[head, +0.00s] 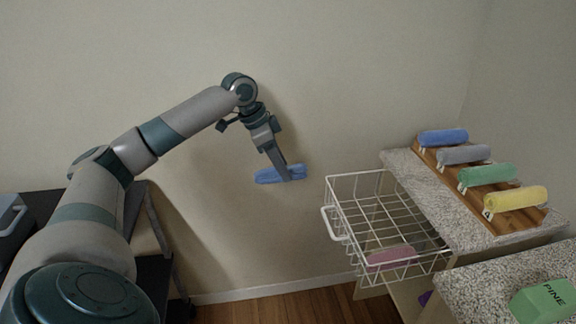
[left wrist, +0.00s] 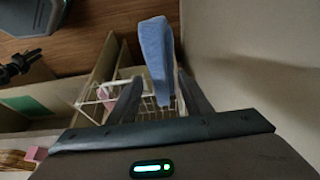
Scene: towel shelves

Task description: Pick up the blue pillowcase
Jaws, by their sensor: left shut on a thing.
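A blue rolled or folded cloth, which I take as the blue pillowcase (head: 266,176), hangs in the air in front of the bare wall in the head view. My left gripper (head: 287,178) is shut on it near its right part. In the left wrist view the blue pillowcase (left wrist: 156,52) stretches away from between the two fingers (left wrist: 163,100). Another blue roll (head: 443,138) lies at the far end of a wooden board. My right gripper is not in view.
A white wire basket (head: 340,176) with a pink cloth (head: 391,258) inside stands right of my left gripper. Grey, green and yellow rolls lie on the wooden board (head: 535,218) on a speckled counter (head: 405,170). A green block (head: 543,300) sits at the lower right.

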